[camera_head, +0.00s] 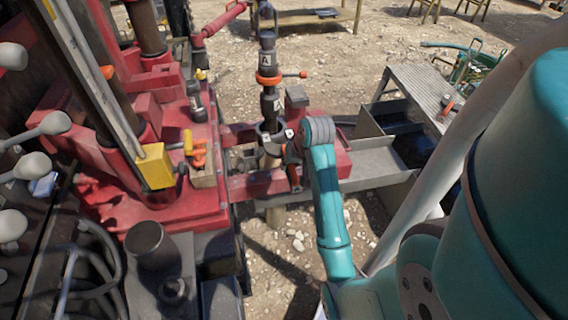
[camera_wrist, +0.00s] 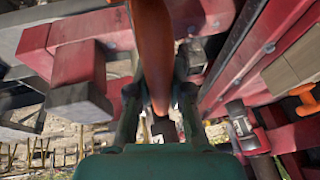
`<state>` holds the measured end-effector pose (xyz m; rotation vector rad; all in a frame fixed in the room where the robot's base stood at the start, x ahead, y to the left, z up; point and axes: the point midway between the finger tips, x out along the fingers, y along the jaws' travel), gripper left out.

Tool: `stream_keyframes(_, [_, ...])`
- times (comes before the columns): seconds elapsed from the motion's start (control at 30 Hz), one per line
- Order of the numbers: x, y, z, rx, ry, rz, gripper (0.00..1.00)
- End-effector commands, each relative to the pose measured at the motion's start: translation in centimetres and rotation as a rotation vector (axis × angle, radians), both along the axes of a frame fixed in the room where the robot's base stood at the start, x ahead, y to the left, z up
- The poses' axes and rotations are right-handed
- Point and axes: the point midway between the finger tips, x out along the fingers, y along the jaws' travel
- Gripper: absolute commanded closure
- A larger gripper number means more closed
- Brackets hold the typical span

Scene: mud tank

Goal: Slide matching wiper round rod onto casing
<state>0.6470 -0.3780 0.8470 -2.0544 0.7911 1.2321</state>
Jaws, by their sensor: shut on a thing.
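An upright dark rod (camera_head: 268,52) with white "A" labels stands at the centre of the head view, above the red frame. An orange collar with a side handle is around its upper part. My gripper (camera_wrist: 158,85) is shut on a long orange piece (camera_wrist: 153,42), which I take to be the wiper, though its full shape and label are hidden. In the head view my gripper (camera_head: 291,162) is low, just right of the rod's lower end. The casing top is partly hidden there, and I cannot tell whether the held piece touches the rod.
A red machine (camera_head: 150,195) with a yellow block (camera_head: 155,166) and levers fills the left. A grey trough (camera_head: 385,160) and a metal table (camera_head: 425,92) are at the right. An orange clamp (camera_head: 196,150) sits left of the rod. Gravelly ground lies behind.

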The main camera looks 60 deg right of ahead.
Motion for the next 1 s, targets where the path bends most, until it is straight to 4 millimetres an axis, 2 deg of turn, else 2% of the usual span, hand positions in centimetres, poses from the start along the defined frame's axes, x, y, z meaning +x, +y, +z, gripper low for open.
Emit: stream_keyframes(1.0, [2.4,-2.7,-2.4,-0.001,-0.001,0.002,1.0])
